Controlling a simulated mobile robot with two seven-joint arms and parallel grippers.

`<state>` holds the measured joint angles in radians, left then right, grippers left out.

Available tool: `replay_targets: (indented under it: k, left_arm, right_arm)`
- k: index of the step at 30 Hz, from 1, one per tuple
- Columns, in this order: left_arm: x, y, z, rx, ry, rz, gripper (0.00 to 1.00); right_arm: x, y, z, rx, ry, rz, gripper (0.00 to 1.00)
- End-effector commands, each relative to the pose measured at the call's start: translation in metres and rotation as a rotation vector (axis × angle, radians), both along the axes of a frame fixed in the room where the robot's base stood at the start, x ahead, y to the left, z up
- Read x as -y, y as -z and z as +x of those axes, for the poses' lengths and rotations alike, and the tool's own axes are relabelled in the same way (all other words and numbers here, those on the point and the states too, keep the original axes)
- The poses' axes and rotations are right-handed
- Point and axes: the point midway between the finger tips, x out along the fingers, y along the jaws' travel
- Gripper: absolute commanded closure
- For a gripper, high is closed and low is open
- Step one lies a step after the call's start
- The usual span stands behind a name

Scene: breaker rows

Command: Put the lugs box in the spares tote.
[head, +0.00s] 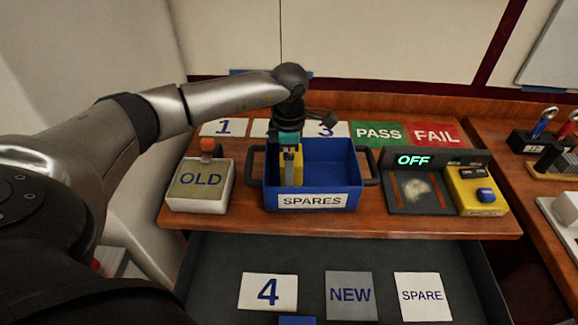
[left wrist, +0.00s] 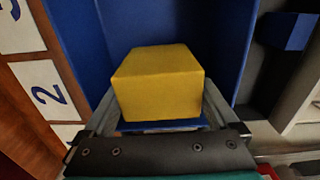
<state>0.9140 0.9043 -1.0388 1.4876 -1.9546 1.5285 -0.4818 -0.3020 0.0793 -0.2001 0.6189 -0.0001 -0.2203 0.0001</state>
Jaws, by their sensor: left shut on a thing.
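The spares tote (head: 352,165) is a blue open bin with black side handles and a white SPARES label, standing on the wooden bench. My left gripper (head: 289,166) points down into the left part of the tote. It is shut on a yellow box, likely the lugs box (left wrist: 158,82), with one finger on each side in the left wrist view. In the head view the yellow box (head: 298,161) is partly hidden behind the fingers. No lettering shows on it. I cannot tell whether it touches the tote floor. My right gripper is not in view.
A box labelled OLD (head: 201,186) stands left of the tote. A tester reading OFF (head: 414,160) with a yellow unit (head: 478,192) stands right of it. PASS (head: 377,134) and FAIL (head: 436,134) mats lie behind. Below, an open drawer holds 4, NEW and SPARE labels.

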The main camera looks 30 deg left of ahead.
Motion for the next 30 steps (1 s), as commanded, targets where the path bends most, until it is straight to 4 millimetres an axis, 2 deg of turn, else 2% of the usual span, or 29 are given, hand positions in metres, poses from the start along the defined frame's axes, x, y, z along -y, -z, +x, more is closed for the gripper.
replay_targets:
  k: [12, 13, 14, 24, 26, 30]
  left_arm:
    - [0.0, 0.007, 0.001, 0.002, 0.0, 0.0, 0.8]
    - [0.0, 0.007, 0.0, 0.001, 0.0, 0.001, 0.03]
    - [0.0, 0.007, 0.0, 0.001, 0.0, 0.001, 0.0]
    - [0.0, 0.002, 0.0, 0.001, 0.0, 0.001, 0.0]
    - [0.0, -0.005, 0.001, 0.004, 0.0, 0.001, 0.0]
    - [0.0, -0.033, 0.002, 0.006, 0.0, 0.0, 0.0]
  right_arm:
    - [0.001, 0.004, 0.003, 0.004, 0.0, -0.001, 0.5]
    - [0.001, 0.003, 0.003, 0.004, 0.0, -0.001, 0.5]
    - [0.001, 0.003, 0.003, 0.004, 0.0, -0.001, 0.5]
    - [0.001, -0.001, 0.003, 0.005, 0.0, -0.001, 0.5]
    - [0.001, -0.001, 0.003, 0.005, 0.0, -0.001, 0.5]
    - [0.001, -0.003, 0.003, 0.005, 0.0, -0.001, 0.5]
